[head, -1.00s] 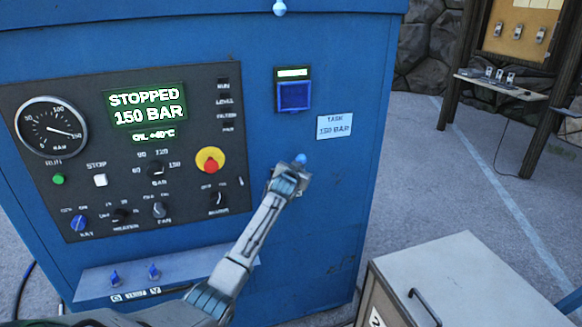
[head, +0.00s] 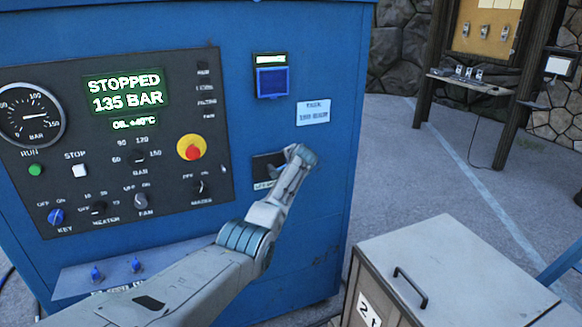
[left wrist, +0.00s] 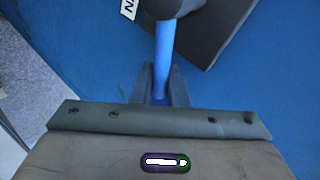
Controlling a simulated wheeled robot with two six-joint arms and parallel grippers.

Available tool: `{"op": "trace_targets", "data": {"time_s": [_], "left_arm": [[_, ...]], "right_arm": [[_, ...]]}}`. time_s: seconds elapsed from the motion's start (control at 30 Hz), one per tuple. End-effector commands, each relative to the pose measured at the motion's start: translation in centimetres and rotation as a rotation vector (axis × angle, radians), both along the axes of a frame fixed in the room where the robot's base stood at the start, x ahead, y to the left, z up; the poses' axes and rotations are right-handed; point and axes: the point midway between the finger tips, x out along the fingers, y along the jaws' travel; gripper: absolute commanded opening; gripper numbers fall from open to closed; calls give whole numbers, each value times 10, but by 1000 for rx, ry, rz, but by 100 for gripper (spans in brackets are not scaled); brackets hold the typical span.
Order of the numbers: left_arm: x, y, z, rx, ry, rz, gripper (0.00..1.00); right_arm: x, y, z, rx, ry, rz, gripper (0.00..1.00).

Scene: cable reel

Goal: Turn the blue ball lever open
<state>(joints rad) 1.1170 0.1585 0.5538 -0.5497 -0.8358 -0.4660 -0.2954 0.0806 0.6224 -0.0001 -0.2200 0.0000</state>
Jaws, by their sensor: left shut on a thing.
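The blue lever (left wrist: 164,50) shows in the left wrist view as a blue bar running up to a dark hub at the top edge. My left gripper (left wrist: 161,88) is shut on its lower end, with one finger on each side. In the head view my left gripper (head: 296,160) is at the front of the blue cabinet, over a black plate (head: 266,166). It hides the lever there, and I cannot make out the ball. A lit display (head: 125,92) on the cabinet reads STOPPED, 135 BAR. My right gripper is not in view.
The control panel (head: 75,200) with its gauge, red stop button (head: 192,150) and knobs is left of my gripper. A task card (head: 313,112) is just above. A grey cabinet (head: 440,260) with a handle stands at the lower right. Open floor lies behind it.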

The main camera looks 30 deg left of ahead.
Motion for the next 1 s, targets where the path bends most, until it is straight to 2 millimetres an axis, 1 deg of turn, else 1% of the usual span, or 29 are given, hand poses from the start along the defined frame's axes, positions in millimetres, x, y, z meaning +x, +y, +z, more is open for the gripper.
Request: {"op": "trace_targets", "data": {"time_s": [0.03, 0.1, 0.3, 0.4, 0.57, 0.73, 1.0], "left_arm": [[1, -1, -10, 25, 30, -1, 0], [1, -1, -14, 59, 70, -1, 0], [1, -1, -21, 136, 161, 0, 0], [0, 0, -23, 163, 192, 0, 0], [0, 0, -25, 191, 225, 0, 0], [-1, 0, -25, 203, 239, -1, 0], [-1, 0, -25, 204, 243, 0, 0]], "right_arm": [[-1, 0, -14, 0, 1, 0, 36], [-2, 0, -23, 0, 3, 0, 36], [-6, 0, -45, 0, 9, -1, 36], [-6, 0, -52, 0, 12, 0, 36], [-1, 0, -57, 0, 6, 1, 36], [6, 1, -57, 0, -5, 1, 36], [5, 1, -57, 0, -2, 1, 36]]}}
